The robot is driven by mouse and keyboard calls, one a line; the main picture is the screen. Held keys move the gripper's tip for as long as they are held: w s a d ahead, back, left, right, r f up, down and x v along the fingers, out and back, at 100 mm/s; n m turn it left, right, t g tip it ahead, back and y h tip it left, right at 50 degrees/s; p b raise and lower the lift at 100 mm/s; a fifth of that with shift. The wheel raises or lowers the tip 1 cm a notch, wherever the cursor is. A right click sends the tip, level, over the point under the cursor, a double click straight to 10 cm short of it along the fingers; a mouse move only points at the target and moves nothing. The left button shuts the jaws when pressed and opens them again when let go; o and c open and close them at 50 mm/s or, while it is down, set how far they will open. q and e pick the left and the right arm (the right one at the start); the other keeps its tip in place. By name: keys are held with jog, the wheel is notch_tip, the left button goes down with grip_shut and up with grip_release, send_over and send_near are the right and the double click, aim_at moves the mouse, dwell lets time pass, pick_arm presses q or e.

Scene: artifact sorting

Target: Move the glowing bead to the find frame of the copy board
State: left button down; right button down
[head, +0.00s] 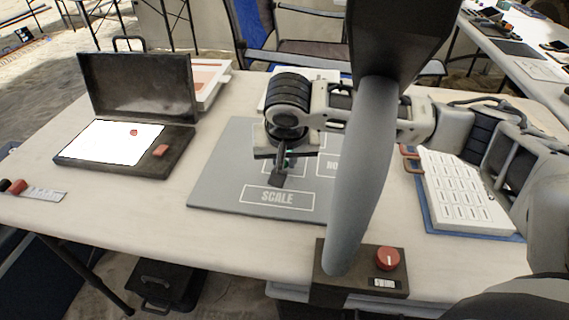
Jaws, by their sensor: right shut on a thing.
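My right gripper (279,176) is over the middle of the grey copy board (219,186), pointing down. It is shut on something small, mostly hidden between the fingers. A greenish glint shows there, which may be the glowing bead, but I cannot make out its shape. The board bears white outlined frames; one reads SCALE (277,197), and another, partly hidden, begins with NO (329,165). The frame under my gripper is largely covered, and its label is not readable. I cannot tell whether the held thing touches the board. My left gripper is not in view.
A thick grey post (365,185) rises in front of the board by a dark base with a red knob (388,258). An open case with a lit panel (105,142) holds small red pieces (160,151) at left. A labelled white tray (462,190) lies right.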

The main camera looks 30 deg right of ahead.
jog(key=shift+f, duration=0.3)
jog(key=shift+f, duration=0.1)
jog(key=c, duration=1.4)
grip_release()
jog(key=shift+o, duration=0.2)
